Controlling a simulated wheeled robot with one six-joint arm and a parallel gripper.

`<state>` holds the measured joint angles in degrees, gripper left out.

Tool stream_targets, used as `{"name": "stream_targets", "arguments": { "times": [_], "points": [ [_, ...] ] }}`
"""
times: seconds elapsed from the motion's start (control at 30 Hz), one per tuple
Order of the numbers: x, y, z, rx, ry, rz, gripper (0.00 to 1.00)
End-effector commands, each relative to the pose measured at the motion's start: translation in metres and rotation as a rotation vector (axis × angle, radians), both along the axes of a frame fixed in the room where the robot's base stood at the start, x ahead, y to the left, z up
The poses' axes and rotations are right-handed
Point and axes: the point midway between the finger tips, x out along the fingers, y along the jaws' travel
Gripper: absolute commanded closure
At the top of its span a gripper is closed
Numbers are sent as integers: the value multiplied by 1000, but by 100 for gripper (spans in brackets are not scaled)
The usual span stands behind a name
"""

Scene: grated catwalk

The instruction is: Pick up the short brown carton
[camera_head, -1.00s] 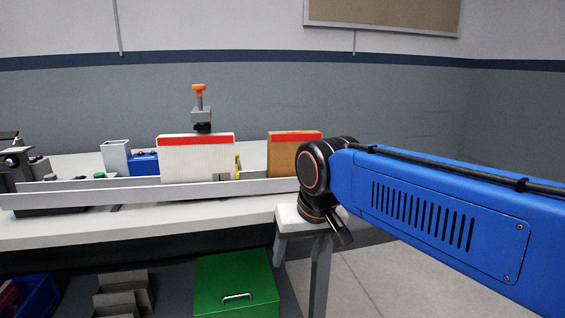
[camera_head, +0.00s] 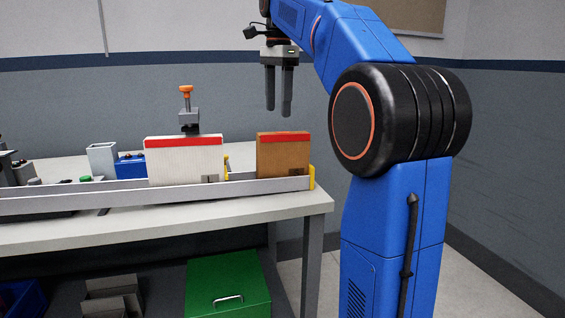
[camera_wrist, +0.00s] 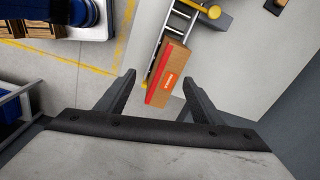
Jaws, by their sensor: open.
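The short brown carton (camera_head: 283,156) stands upright in the metal rail at the right end of the bench, with a red band along its top edge. In the wrist view the carton (camera_wrist: 173,68) lies just beyond and between the fingertips, showing its top with a red strip and an orange label. My gripper (camera_head: 279,110) is open and empty, pointing down above the carton and apart from it. Its two fingers also show in the wrist view (camera_wrist: 160,85). A white carton (camera_head: 184,162) with a red band stands to the left in the same rail.
The metal rail (camera_head: 80,200) runs along the bench (camera_head: 170,222), with a yellow end piece (camera_head: 312,177) right of the carton. An orange-topped clamp (camera_head: 187,115) rises behind the white carton. A blue box (camera_head: 131,167) and a green chest (camera_head: 228,284) are left and below.

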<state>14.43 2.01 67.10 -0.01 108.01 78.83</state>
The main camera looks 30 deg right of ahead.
Motion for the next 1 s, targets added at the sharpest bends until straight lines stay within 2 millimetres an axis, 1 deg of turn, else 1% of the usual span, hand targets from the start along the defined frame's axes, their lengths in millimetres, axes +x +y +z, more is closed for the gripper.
{"name": "stream_targets", "arguments": {
  "times": [0.03, 0.2, 0.3, 0.4, 0.47, 0.57, 1.0],
  "points": [
    [9, -8, 6, 4, 9, -49, 39],
    [22, -22, 18, 15, 34, -177, 39],
    [25, -25, 21, 17, 43, -213, 39],
    [26, -27, 16, 18, 47, -225, 39],
    [25, -27, 10, 18, 49, -226, 39],
    [25, -26, -5, 19, 50, -225, 39],
    [25, -26, -79, 19, 50, -223, 39]
  ]
}}
